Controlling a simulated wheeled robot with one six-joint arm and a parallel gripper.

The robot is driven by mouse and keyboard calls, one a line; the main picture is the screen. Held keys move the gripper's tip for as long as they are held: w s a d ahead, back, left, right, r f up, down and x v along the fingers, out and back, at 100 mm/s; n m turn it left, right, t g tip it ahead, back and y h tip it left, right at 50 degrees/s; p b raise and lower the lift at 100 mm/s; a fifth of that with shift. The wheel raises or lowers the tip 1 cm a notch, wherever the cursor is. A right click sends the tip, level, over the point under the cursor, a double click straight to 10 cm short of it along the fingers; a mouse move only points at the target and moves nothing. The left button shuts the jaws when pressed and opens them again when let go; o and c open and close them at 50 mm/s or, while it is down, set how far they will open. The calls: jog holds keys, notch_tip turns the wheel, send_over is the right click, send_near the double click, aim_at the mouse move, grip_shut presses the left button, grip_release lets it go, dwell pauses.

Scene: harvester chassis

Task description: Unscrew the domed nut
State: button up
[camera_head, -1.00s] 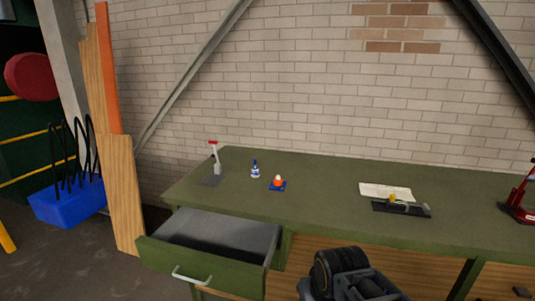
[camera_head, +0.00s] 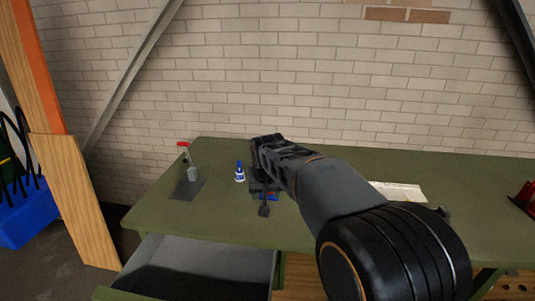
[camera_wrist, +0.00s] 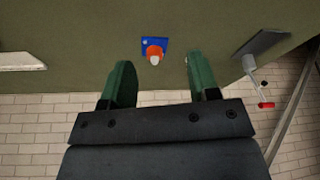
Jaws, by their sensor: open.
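An orange piece with a pale rounded top, which I take for the domed nut (camera_wrist: 154,53), stands on a small blue base plate (camera_wrist: 147,43) on the green bench. In the head view my gripper (camera_head: 266,188) hides the nut, and only a bit of the blue base (camera_head: 272,197) shows. In the wrist view my gripper (camera_wrist: 159,65) is open, with green fingers either side of the nut's line. The nut lies between and slightly beyond the fingertips, with nothing held. I cannot tell how high the fingers are above it.
A blue-and-white bottle (camera_head: 239,174) stands just left of my gripper. Further left is a grey plate (camera_head: 187,188) with a red-handled clamp. A white paper (camera_head: 398,191) lies to the right, partly behind my arm. An open drawer (camera_head: 205,265) juts out below the bench.

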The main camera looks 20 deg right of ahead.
jog(key=w+d+m+h+p, duration=0.15)
jog(key=w+d, duration=0.25)
jog(key=w, duration=0.4)
jog(key=w+d+m+p, duration=0.1)
jog(key=w+d+m, duration=0.15)
jog(key=w, duration=0.55)
jog(key=shift+n, duration=0.4)
jog(key=p+x, duration=0.1)
jog(key=x, duration=0.3)
jog(key=p+x, duration=0.1)
jog(key=x, duration=0.4)
jog(key=p+x, duration=0.1)
jog(key=x, duration=0.3)
jog(key=shift+w+d, duration=0.25)
jog(key=shift+w, duration=0.2)
jog(key=shift+x, duration=1)
jog(key=shift+c, duration=0.4)
jog(key=c, duration=0.9)
jog(key=o, duration=0.7)
